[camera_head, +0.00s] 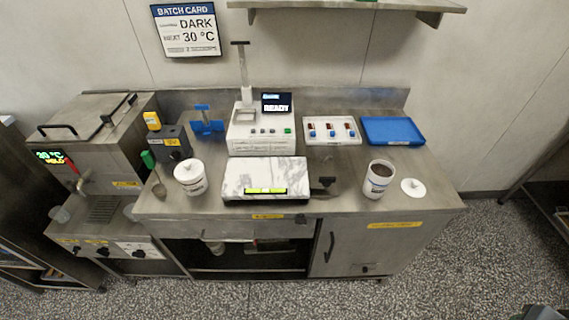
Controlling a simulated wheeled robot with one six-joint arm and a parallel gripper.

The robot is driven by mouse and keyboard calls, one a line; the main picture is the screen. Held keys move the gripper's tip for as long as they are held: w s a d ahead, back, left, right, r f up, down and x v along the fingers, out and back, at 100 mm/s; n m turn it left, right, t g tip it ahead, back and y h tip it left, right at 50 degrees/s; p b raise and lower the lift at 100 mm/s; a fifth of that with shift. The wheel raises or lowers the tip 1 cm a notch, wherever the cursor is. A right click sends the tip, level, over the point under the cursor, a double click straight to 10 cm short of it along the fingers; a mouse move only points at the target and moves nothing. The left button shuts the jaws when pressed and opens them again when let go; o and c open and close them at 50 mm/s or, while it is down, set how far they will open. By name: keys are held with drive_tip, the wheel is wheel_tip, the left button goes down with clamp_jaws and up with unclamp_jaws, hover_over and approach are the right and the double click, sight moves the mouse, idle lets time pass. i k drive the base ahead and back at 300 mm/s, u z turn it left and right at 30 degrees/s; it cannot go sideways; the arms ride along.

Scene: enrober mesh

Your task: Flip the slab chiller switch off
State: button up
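The slab chiller appears to be the white marble slab (265,178) on a low dark base at the front middle of the steel counter. A lit yellow-green strip (265,190) shows near its front edge; its text is too small to read. I cannot clearly make out the chiller's switch or its position. A small yellow label (267,216) sits on the counter's front face below the slab. My gripper is not in view.
Behind the slab stands a white machine (262,143) reading READY. A blue tray (393,131) lies behind. Speckled floor in front is clear.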

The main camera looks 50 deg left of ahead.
sight(300, 219)
drive_tip(key=z, duration=0.55)
drive_tip(key=k, duration=2.85)
drive_tip(key=u, duration=0.95)
drive_tip(key=i, duration=1.05)
drive_tip(key=z, duration=0.4)
drive_tip(key=i, duration=0.85)
drive_tip(key=u, duration=0.45)
